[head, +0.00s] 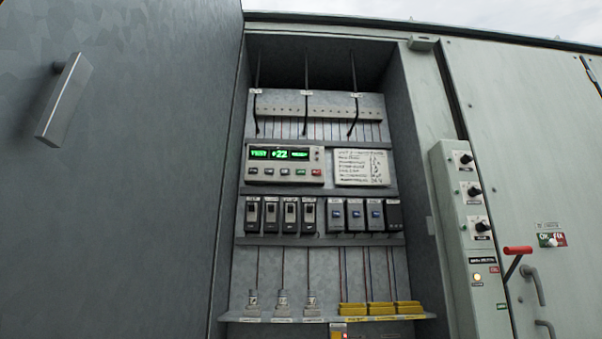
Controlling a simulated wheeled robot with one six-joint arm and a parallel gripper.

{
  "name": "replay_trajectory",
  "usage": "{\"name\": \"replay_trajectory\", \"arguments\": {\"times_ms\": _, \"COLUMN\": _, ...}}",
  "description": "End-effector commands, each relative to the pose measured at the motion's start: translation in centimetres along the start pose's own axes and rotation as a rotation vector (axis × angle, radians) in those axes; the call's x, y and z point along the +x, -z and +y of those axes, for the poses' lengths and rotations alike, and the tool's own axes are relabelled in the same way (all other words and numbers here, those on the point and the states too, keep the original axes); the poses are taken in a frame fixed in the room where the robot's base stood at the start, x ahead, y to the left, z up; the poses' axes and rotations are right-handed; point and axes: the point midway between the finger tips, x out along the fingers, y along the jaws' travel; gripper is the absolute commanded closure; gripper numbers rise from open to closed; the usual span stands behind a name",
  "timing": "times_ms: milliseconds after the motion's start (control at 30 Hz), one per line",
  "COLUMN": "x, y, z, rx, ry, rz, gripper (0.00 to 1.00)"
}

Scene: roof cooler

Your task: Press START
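A controller (285,158) with a lit green display sits in the upper part of the open cabinet. Its display shows text and what looks like 22. A row of small buttons runs under the display. One is green (299,172) and the rightmost is red (316,172). Their labels are too small to read, so I cannot tell which one is START. A narrow control box (462,240) at the right also carries an amber lamp (477,277) and small coloured labels that I cannot read. My gripper is not in view.
The open door (120,180) with its handle (63,98) fills the left. Breakers (271,215), blue-switched modules (356,215) and yellow blocks (380,309) sit below the controller. A red-gripped lever (516,252) sticks out at the right. Space before the controller looks clear.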

Motion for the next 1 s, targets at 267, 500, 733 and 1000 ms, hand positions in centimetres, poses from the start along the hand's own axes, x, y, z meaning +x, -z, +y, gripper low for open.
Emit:
{"name": "replay_trajectory", "arguments": {"times_ms": 267, "x": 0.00, "y": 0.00, "z": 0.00, "rx": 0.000, "ry": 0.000, "rz": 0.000, "gripper": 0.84}}
{"name": "replay_trajectory", "arguments": {"times_ms": 500, "x": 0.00, "y": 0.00, "z": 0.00, "rx": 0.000, "ry": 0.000, "rz": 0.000, "gripper": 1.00}}
{"name": "replay_trajectory", "arguments": {"times_ms": 733, "x": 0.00, "y": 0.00, "z": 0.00, "rx": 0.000, "ry": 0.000, "rz": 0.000, "gripper": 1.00}}
{"name": "replay_trajectory", "arguments": {"times_ms": 1000, "x": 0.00, "y": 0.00, "z": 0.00, "rx": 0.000, "ry": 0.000, "rz": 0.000, "gripper": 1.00}}
